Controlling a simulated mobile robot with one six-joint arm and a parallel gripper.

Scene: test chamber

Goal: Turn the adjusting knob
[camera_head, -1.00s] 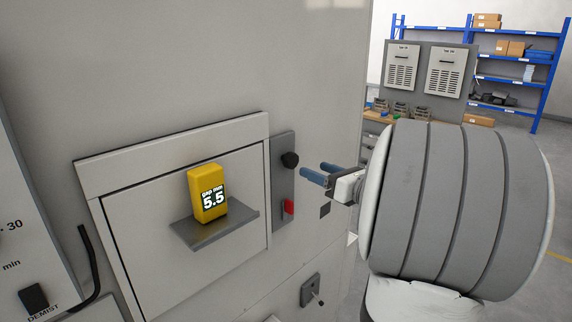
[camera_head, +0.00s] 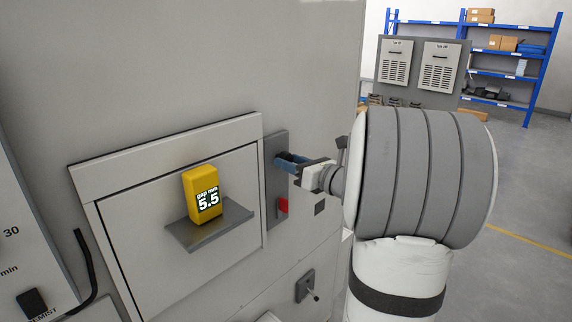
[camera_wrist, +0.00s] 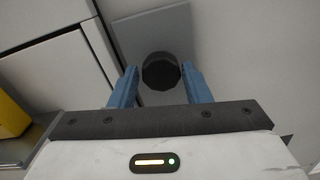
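The adjusting knob is a round black knob (camera_wrist: 161,71) on a grey vertical plate (camera_head: 274,222) beside the panel door. In the wrist view it lies between the two blue fingers of my gripper (camera_wrist: 160,84), with a small gap visible on each side. In the head view my gripper (camera_head: 290,162) is at the upper part of the plate and hides the knob. The gripper is open around the knob. A yellow gauge (camera_head: 203,193) reads "gap mm 5.5" and stands on a small grey shelf (camera_head: 212,232).
A red switch (camera_head: 282,206) sits low on the same plate, below my gripper. A lever on a grey plate (camera_head: 305,286) is lower right. A black handle or cable (camera_head: 88,268) is at left.

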